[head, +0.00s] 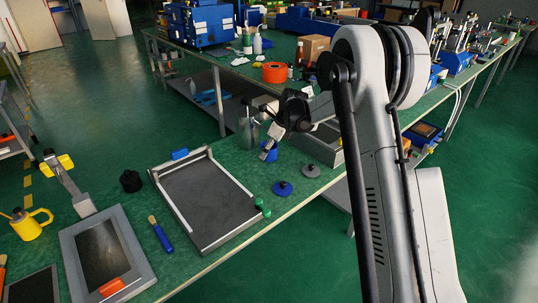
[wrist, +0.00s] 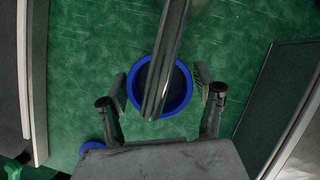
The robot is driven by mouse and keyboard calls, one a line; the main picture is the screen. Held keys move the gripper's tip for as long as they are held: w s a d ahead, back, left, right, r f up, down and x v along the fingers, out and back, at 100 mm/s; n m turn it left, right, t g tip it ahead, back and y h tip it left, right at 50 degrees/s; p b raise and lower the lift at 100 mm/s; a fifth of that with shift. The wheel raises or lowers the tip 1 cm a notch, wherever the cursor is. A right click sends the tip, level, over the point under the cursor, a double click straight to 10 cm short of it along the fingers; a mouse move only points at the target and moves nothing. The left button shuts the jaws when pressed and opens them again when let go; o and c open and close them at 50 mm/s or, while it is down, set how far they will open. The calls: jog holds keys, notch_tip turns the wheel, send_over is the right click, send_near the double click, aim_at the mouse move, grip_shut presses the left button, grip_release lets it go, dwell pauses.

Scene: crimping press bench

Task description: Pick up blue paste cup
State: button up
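The blue paste cup (wrist: 188,98) shows from above in the wrist view as a round blue rim with a dark inside. In the head view the cup (head: 271,155) stands on the green bench, partly hidden by my gripper (head: 266,149). In the wrist view my gripper (wrist: 160,86) is open, with one finger on each side of the cup. Narrow gaps seem to show between fingers and rim; I cannot tell whether either touches. A shiny grey metal bar (wrist: 167,60) crosses over the cup and hides its middle; I cannot tell whether it stands in the cup.
A metal container (head: 248,130) stands just behind the cup. A blue knobbed lid (head: 283,188) and a grey one (head: 311,171) lie in front. A framed dark tray (head: 208,198) is at the left, and a grey-walled box (head: 325,146) is close at the right.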

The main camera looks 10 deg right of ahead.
jog(key=c, duration=1.3)
jog(key=shift+o, duration=0.2)
jog(key=shift+r, duration=0.15)
